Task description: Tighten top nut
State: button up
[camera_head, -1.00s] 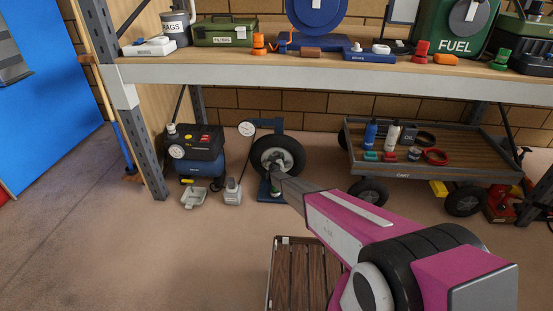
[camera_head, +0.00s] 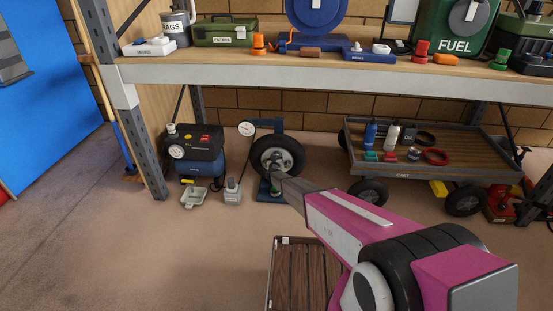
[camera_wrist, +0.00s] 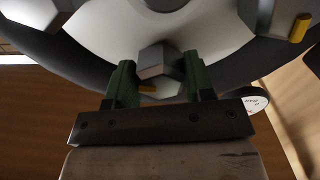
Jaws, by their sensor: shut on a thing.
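A wheel with a black tyre and pale rim (camera_head: 292,160) stands upright on a blue stand under the shelf. In the wrist view the pale rim (camera_wrist: 110,32) fills the top, with a grey hex nut (camera_wrist: 158,60) in front of it. My gripper (camera_wrist: 158,75) has its green fingers on both sides of this nut and is shut on it. A small yellow piece shows just below the nut. Other grey hex parts (camera_wrist: 28,10) show at the upper left and upper right. In the head view my gripper (camera_head: 275,165) is at the wheel's middle, its fingers hard to make out.
A round gauge (camera_head: 246,128) is beside the wheel. A compressor (camera_head: 195,150) stands left, a cart (camera_head: 400,174) with bottles and small parts right. The shelf edge (camera_head: 330,75) runs above. A slatted wooden top (camera_head: 300,275) is in front. Floor at left is clear.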

jog(key=m, duration=0.9)
jog(key=shift+a, duration=0.1)
jog(key=m, duration=0.4)
jog(key=shift+m, duration=0.3)
jog(key=shift+r+m, duration=0.1)
jog(key=shift+m, duration=1.8)
jog(key=o, duration=0.9)
jog(key=shift+s, duration=0.1)
